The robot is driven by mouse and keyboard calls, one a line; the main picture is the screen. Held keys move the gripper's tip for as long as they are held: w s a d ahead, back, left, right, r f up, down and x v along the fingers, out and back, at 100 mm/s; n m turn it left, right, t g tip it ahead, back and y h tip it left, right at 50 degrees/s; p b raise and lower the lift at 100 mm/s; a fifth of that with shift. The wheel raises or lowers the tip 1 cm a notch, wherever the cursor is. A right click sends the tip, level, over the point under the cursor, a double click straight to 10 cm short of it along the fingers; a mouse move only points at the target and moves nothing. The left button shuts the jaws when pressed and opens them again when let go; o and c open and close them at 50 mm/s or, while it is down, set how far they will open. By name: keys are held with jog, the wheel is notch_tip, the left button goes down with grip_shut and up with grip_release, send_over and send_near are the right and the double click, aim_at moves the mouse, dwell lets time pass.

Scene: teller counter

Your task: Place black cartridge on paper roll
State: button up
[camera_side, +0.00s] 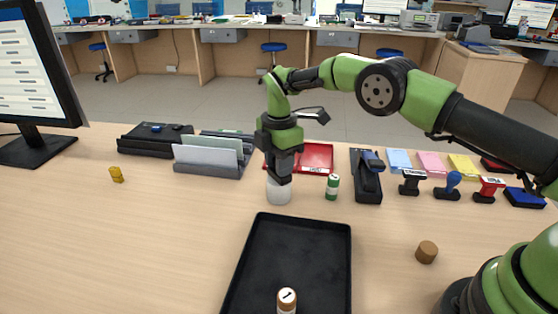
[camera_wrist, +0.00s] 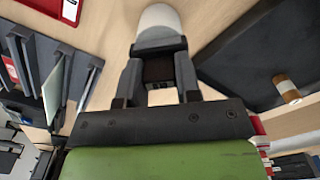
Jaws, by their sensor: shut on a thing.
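My gripper (camera_side: 279,176) is shut and points down just above the white paper roll (camera_side: 278,192), which stands upright on the counter. In the wrist view, the fingers of my gripper (camera_wrist: 159,52) close around a dark block, the black cartridge (camera_wrist: 158,71). The white paper roll (camera_wrist: 159,20) shows just beyond the fingertips there. In the side view the cartridge is hard to tell from the dark fingers. I cannot tell whether the cartridge touches the top of the roll.
A small green-and-white cylinder (camera_side: 332,187) and a black stapler-like device (camera_side: 367,184) stand right of the roll. A red tray (camera_side: 317,156) lies behind.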

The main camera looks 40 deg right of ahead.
jog(key=o, duration=0.9)
jog(key=shift+f, duration=0.1)
notch_tip(320, 180, up, 8)
jog(key=shift+r, duration=0.1)
jog(key=s+d+r+m+t+y, duration=0.1)
jog(key=s+r+m+t, duration=0.1)
jog(key=s+r+m, duration=0.55)
jog(key=s+d+r+m+t, duration=0.1)
jog(key=s+d+r+m, duration=0.2)
jog(key=r, duration=0.7)
jog(key=s+m+t, duration=0.1)
jog(key=s+m, duration=0.2)
jog(key=s, duration=0.3)
jog(key=s+f+m+t, duration=0.1)
jog(key=s+m, duration=0.3)
jog(key=s, duration=0.3)
jog(key=s+f+m+t+y, duration=0.1)
jog(key=s+m+t, duration=0.1)
jog(key=s+m, duration=0.2)
jog(key=shift+s+m, duration=0.25)
jog(key=shift+s, duration=1.3)
